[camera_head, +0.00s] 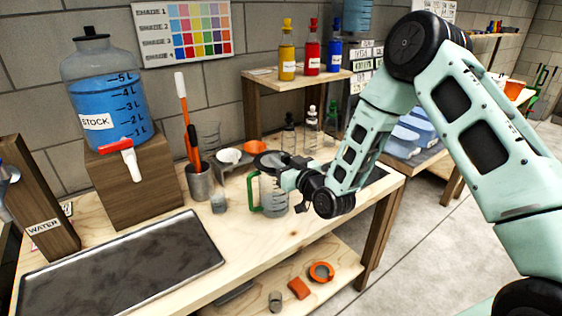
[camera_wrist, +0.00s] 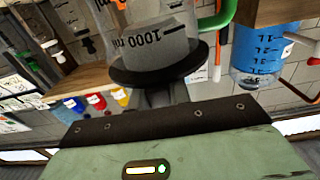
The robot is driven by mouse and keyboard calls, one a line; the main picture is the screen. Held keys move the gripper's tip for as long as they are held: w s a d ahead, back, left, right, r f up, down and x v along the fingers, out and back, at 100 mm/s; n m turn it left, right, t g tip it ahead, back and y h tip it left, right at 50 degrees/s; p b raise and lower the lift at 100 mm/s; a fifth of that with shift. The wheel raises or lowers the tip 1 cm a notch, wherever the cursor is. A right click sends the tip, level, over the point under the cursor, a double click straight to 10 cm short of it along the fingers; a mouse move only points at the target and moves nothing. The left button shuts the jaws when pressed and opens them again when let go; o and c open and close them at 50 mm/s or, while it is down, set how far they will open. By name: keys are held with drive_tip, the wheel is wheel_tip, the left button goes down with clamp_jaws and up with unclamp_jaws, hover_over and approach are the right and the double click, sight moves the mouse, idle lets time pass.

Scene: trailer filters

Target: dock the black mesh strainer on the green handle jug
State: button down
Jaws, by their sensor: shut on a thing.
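The clear jug (camera_head: 273,196) with a green handle (camera_head: 255,193) stands on the wooden table. In the wrist view the jug (camera_wrist: 150,42), marked 1000 ml, appears upside down, with its green handle (camera_wrist: 218,18) to the right. The black strainer (camera_head: 270,159) is at the jug's mouth; its dark round rim also shows in the wrist view (camera_wrist: 135,76). My gripper (camera_head: 287,173) is at the strainer's right side, shut on it; in the wrist view the gripper (camera_wrist: 160,97) reaches the rim. I cannot tell whether the strainer is fully seated or slightly above the jug.
A blue STOCK dispenser (camera_head: 108,95) with a red tap stands on a wooden block at left. A dark tray (camera_head: 125,265) lies in front. Bottles (camera_head: 311,125) stand behind.

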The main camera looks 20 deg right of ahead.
drive_tip(key=shift+f+b, duration=0.3)
drive_tip(key=shift+f, duration=0.1)
drive_tip(key=c, duration=1.6)
unclamp_jaws()
drive_tip(key=b+v, duration=0.2)
drive_tip(key=v, duration=0.9)
drive_tip(key=shift+r+b, duration=0.1)
drive_tip(key=shift+b, duration=0.2)
drive_tip(key=shift+a, duration=0.1)
